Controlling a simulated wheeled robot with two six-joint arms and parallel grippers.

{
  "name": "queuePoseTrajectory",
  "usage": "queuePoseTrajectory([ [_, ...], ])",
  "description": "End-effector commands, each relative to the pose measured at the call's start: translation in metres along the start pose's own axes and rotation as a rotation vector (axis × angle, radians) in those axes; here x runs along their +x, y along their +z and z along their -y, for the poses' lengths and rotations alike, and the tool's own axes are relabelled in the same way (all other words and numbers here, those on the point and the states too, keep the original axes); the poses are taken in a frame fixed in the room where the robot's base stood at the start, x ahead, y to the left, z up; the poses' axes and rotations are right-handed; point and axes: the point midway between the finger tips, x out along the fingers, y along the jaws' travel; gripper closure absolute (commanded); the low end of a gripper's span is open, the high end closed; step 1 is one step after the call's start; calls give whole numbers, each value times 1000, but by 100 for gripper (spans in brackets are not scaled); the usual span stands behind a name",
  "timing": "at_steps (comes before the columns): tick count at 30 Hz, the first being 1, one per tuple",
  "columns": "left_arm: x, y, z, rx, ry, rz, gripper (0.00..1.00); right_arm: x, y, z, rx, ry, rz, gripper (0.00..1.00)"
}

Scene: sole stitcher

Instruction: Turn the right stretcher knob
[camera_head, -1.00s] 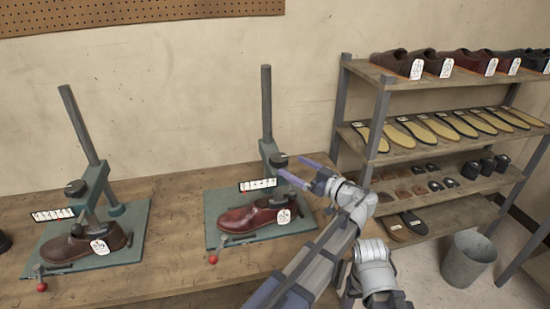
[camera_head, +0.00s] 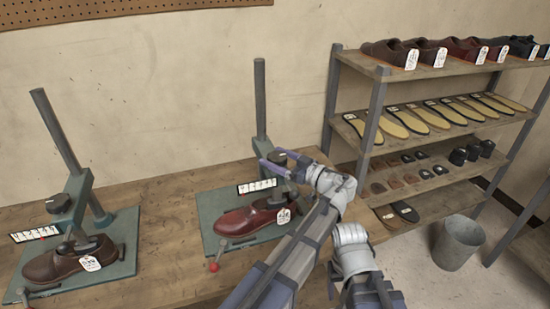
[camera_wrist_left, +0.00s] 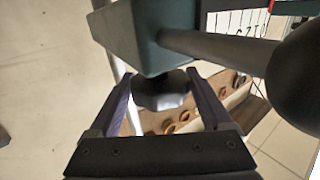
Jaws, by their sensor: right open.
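The right stretcher (camera_head: 261,105) stands on the bench with a dark knob (camera_head: 278,156) on its teal head and a red-brown shoe (camera_head: 240,222) below. My left gripper (camera_head: 271,159) reaches in from the right, at the knob. In the left wrist view the left fingers (camera_wrist_left: 160,88) lie on both sides of a dark knob (camera_wrist_left: 163,92) beside a teal block. The knob nearly fills the gap; whether the fingers press on it cannot be told. Part of my right arm (camera_head: 357,262) shows at the bottom, its gripper out of frame.
The left stretcher (camera_head: 65,140) with a brown shoe (camera_head: 65,262) stands at the left. A red-balled handle (camera_head: 214,266) sits at the right stretcher's front. A shelf rack (camera_head: 372,120) with shoes and soles and a grey bin (camera_head: 458,243) are at the right.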

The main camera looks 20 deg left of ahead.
Motion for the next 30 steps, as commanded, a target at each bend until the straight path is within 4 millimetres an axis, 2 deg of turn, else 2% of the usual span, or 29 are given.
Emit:
queuePoseTrajectory([
  [2,0,0,0,0,0,0,27,0,0,0,0,0,0,34],
  [16,0,0,0,0,0,0,80,0,0,0,0,0,0,34],
  [23,0,0,1,0,26,0,80,0,0,0,0,0,0,34],
  [30,0,0,4,0,155,0,80,0,0,0,0,0,0,34],
])
